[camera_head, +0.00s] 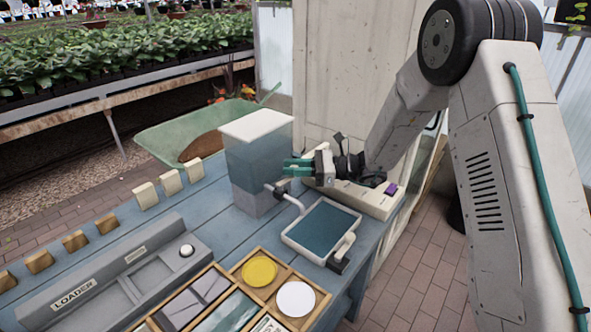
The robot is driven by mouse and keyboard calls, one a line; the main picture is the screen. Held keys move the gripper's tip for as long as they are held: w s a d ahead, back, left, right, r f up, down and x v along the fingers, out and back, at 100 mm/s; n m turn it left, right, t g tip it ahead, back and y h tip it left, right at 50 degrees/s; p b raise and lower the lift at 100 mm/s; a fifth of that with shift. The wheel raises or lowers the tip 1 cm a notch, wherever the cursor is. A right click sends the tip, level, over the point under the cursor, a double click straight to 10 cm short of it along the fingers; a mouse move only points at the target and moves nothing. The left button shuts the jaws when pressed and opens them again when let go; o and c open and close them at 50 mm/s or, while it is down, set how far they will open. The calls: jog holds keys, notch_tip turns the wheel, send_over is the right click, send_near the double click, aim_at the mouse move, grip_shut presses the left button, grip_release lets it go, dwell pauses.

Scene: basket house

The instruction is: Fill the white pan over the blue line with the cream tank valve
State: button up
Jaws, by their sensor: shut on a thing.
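The tank (252,160) is a tall clear box with a pale lid, holding blue-grey liquid, upright on the blue bench. A cream spout (291,200) comes from its lower right side and ends beside the pan. The white pan (291,240) sits right of and in front of the tank. Dark blue fills its inside; I cannot make out a separate blue line or the exact level. My gripper (297,167) reaches in from the right, its teal fingers shut at the tank's right side, above the spout. They appear shut on the cream tank valve, whose gripped part they hide.
A cream box with a purple button (391,189) lies behind the pan, under my gripper. A grey loader tray (110,285) and a wooden tray with yellow and white discs (262,292) stand in front. Several small blocks line the left.

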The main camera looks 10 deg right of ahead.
jog(key=shift+w+a+n+g, duration=0.15)
jog(key=shift+n+g, duration=0.2)
jog(key=shift+g, duration=0.2)
jog(key=shift+w+a+n+g, duration=0.1)
jog(key=shift+n+g, duration=0.25)
jog(key=shift+g, duration=0.2)
jog(key=o, duration=0.9)
jog(key=shift+o, duration=0.2)
jog(key=d, duration=0.7)
jog(key=shift+d, duration=0.4)
jog(key=shift+w, duration=0.15)
